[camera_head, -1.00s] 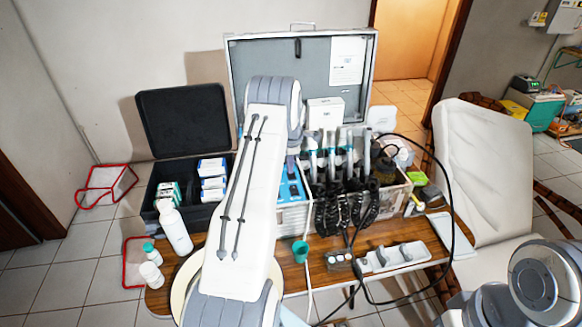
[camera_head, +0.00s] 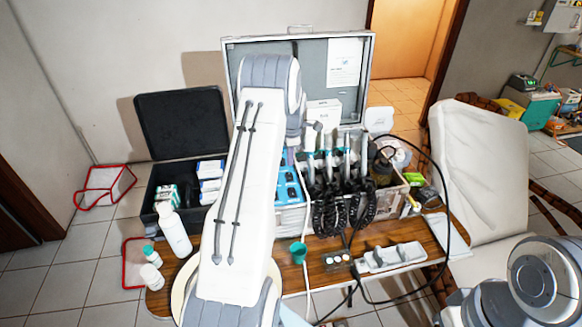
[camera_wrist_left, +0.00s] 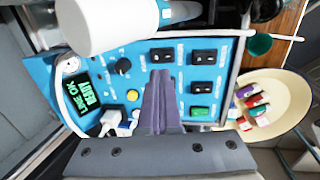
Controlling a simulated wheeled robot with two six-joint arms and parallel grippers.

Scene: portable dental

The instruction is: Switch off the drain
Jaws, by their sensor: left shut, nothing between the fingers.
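The blue control panel (camera_head: 288,187) stands in the open case behind my left arm. In the left wrist view the panel (camera_wrist_left: 180,75) fills the middle. It bears several black rocker switches, among them an upper one (camera_wrist_left: 204,57) and a lower one (camera_wrist_left: 203,88), plus a green switch (camera_wrist_left: 200,112). The labels are too small to read, so I cannot tell which switch is the drain. My left gripper (camera_wrist_left: 162,76) is shut and empty, its fingertips over the panel's middle, just below a switch (camera_wrist_left: 162,55). Contact cannot be told. My right gripper is out of view.
A white cylinder (camera_wrist_left: 110,22) covers the panel's upper left in the wrist view. A knob (camera_wrist_left: 123,66), yellow button (camera_wrist_left: 133,95) and green display (camera_wrist_left: 82,93) lie left of the fingers. Hoses and handpieces (camera_head: 340,190) crowd the panel's right. White bottles (camera_head: 174,232) stand left.

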